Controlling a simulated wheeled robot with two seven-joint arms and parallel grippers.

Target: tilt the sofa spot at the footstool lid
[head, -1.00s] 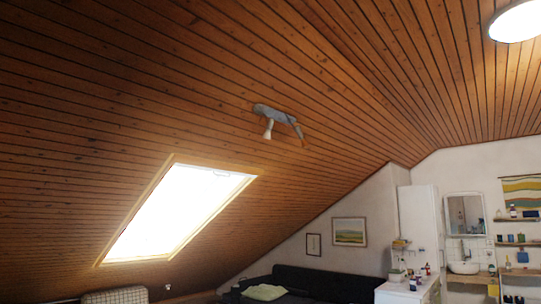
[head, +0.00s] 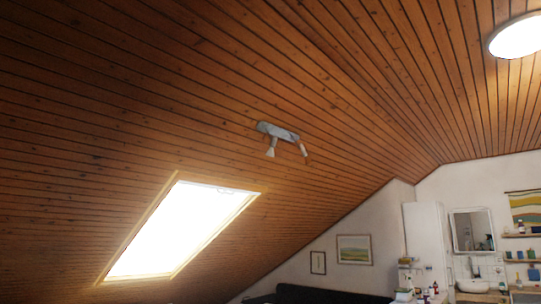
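A small ceiling fixture with two spot heads (head: 279,133) is mounted on the sloped wooden ceiling, near the middle of the head view. Its left spot head (head: 270,151) points downward and its right head (head: 303,150) points down to the right. A dark sofa (head: 315,296) shows only its top edge at the bottom of the view. No footstool or lid can be made out. Neither of my grippers is in view.
A bright skylight (head: 182,231) is set in the slope at lower left. A round ceiling lamp (head: 517,37) is at top right. A white cabinet (head: 425,232), a mirror (head: 472,230), a sink (head: 469,283) and shelves (head: 520,261) stand at the right.

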